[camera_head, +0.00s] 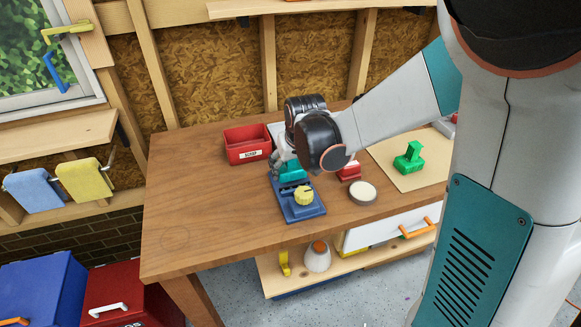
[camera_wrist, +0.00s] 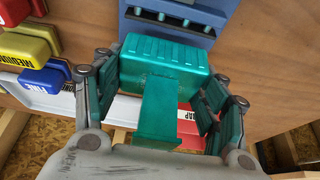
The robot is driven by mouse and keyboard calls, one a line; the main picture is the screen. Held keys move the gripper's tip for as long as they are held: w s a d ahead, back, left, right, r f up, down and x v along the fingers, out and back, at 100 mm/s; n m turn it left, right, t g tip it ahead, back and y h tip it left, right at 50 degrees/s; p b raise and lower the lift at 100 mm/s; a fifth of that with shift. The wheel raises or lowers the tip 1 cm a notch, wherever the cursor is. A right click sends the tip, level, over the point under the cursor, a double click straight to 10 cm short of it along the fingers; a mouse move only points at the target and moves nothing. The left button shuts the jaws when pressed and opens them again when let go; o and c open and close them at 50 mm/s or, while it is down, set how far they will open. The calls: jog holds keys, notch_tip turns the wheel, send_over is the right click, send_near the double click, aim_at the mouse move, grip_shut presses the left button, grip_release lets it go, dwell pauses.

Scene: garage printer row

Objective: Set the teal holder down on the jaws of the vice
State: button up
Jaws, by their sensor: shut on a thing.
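The teal holder (camera_wrist: 165,65) is a ribbed block with a flat tongue. In the wrist view it sits between the fingers of my gripper (camera_wrist: 158,95), which is shut on it. The blue vice (camera_head: 302,208) stands on the wooden bench, with a yellow knob (camera_head: 304,195) on its near end. In the head view the holder (camera_head: 291,171) shows at the vice's far end, partly covered by my gripper (camera_head: 288,168). In the wrist view the vice (camera_wrist: 170,28) lies just beyond the holder, partly hidden by it. I cannot tell whether they touch.
A red scrap bin (camera_head: 247,153) stands left of the vice. A red block (camera_head: 350,171) and a pale round disc (camera_head: 362,192) are to its right. A green part (camera_head: 409,160) sits on a light board. The bench's left front is clear.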

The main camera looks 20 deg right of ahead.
jog(key=shift+f+b, duration=0.35)
jog(key=shift+f, duration=0.2)
jog(key=o, duration=1.2)
jog(key=shift+r, duration=0.1)
